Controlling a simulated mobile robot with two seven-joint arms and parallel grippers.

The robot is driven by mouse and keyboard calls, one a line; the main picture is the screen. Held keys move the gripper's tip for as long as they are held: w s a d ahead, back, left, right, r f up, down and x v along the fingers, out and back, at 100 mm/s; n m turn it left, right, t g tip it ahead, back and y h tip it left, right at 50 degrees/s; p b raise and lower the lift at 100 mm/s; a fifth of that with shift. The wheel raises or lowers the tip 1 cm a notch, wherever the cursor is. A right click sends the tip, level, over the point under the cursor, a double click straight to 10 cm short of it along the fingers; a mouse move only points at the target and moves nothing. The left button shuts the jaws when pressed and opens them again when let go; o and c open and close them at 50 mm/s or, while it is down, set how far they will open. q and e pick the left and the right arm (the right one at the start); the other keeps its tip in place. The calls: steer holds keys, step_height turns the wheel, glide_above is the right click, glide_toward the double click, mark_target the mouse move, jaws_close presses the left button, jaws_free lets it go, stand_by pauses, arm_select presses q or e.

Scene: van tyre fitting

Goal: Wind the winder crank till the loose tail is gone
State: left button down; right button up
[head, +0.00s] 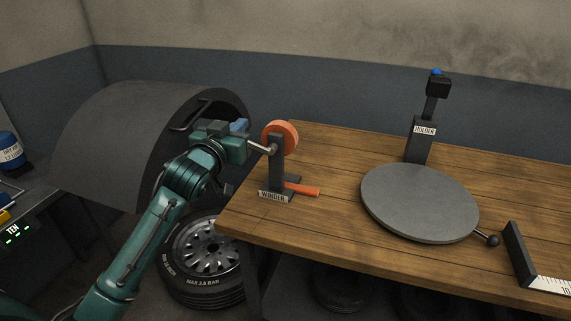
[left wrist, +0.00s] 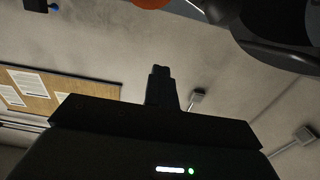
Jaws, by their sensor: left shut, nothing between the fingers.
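The winder stands at the left end of the wooden bench, with a dark post (head: 277,170) on a base labelled WINDER. An orange drum (head: 283,134) sits at its top, and a pale metal rod (head: 260,148) reaches from it toward my left gripper. A flat orange piece (head: 303,190) lies by the base; I cannot tell for sure that it is the loose tail. My left gripper (head: 247,140) is at the winder's left, near the rod's end. In the left wrist view its dark fingers (left wrist: 162,82) are together and empty. An orange edge (left wrist: 150,3) shows at the top there.
A round grey turntable (head: 420,202) with a ball-ended lever fills the middle of the bench. The holder (head: 421,138) stands behind it, and a ruler (head: 551,285) lies front right. A big dark drum-shaped hood (head: 125,140) and a tyre (head: 205,255) are left of the bench.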

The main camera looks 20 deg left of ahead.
arm_select(q)
steer(key=shift+d+r, duration=0.5)
steer(key=shift+r, duration=0.25)
steer(key=shift+r, duration=0.1)
steer(key=d+r, duration=0.2)
steer(key=r, duration=0.1)
steer(key=shift+r, duration=0.15)
steer(key=c, duration=2.2)
jaws_free()
steer(key=c, duration=0.6)
jaws_free()
